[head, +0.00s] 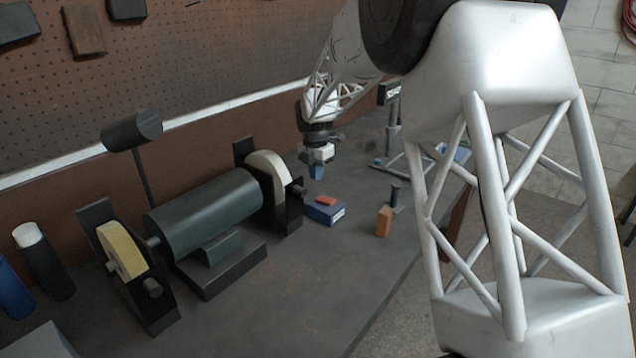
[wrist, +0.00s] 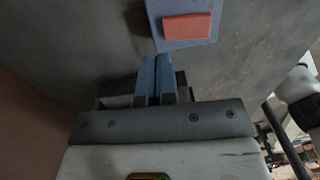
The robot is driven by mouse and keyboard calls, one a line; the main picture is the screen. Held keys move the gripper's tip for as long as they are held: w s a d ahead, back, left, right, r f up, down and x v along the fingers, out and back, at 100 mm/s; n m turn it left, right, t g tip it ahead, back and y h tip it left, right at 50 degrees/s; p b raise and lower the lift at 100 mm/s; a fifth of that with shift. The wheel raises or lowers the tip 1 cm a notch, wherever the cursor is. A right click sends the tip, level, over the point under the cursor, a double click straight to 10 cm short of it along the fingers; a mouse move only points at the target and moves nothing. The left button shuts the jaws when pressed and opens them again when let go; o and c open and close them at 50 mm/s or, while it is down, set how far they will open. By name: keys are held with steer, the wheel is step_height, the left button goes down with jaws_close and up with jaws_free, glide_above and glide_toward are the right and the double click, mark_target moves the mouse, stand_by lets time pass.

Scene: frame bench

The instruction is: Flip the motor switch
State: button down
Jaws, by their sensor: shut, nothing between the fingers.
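The switch is a blue box (head: 325,211) with a red rocker (head: 326,201) on top. It sits on the bench just right of the bench grinder. In the wrist view the blue box (wrist: 182,40) is at the top, with the red rocker (wrist: 187,27) facing the camera. My gripper (head: 316,173) is above the bench, behind and above the box in the head view, apart from it. Its two blue fingers (wrist: 155,75) are shut together and empty, pointing toward the box's near edge in the wrist view. The rocker's tilt is too small to tell.
The bench grinder (head: 205,214) with two wheels stands left of the box. An orange block (head: 384,221) stands to the right, next to a dark upright post (head: 394,196). A metal stand (head: 392,130) is farther back. The bench (head: 300,290) is clear in front.

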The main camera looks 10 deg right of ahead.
step_height(320, 180, up, 9)
steer(key=w+a, duration=0.1)
steer(key=shift+r, duration=0.2)
steer(key=shift+w+a, duration=0.1)
stand_by(0.4)
steer(key=s+d+r+m, duration=0.2)
steer(key=s+m, duration=0.2)
steer(key=s, duration=0.4)
steer(key=s+d+r+m+t, duration=0.1)
steer(key=s+d+r+m, duration=0.2)
steer(key=s, duration=0.6)
steer(key=s+d+r+m, duration=0.1)
steer(key=s+r+m, duration=0.1)
steer(key=s+m, duration=0.5)
steer(key=s+d+f+m, duration=0.1)
steer(key=s+m, duration=0.3)
steer(key=s, duration=0.6)
steer(key=s+d+f+m+t, duration=0.1)
steer(key=s+f+m, duration=0.2)
steer(key=s, duration=0.7)
steer(key=s+d+f+m+t, duration=0.1)
steer(key=s+f+m, duration=0.2)
steer(key=s+m, duration=0.3)
steer(key=s, duration=0.4)
steer(key=shift+w, duration=0.1)
